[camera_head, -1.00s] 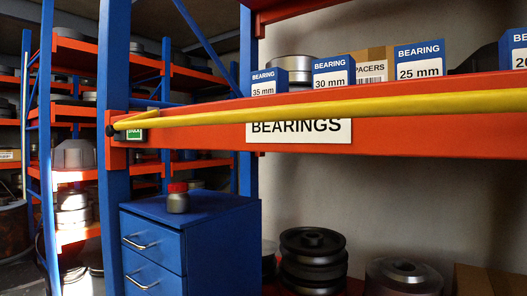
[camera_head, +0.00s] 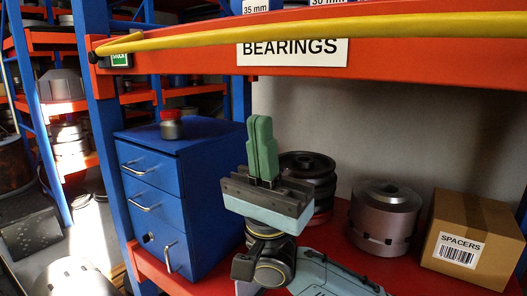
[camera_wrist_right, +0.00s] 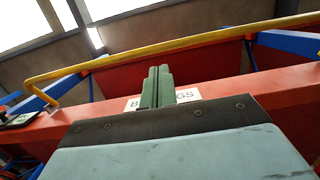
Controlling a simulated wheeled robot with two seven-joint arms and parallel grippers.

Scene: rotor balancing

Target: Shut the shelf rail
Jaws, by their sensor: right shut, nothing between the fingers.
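The yellow rail (camera_head: 350,28) runs across the front of the orange shelf beam (camera_head: 400,62), above the BEARINGS sign (camera_head: 290,50). Its left end bends near a dark knob at the blue post, beside a small green label (camera_head: 120,60). The rail also crosses the right wrist view (camera_wrist_right: 200,43), bending down at its left end. My right gripper (camera_head: 260,122) points up below the sign, its green fingers together and empty. In the right wrist view its fingertips (camera_wrist_right: 158,69) overlap the sign and appear below the rail, not touching it. My left gripper is not in view.
A blue drawer cabinet (camera_head: 155,170) with a red-capped jar (camera_head: 171,125) stands left of my right gripper. Dark pulleys (camera_head: 310,172), a grey hub (camera_head: 385,215) and a SPACERS box (camera_head: 475,235) sit on the lower red shelf. Bearing boxes stand above the beam.

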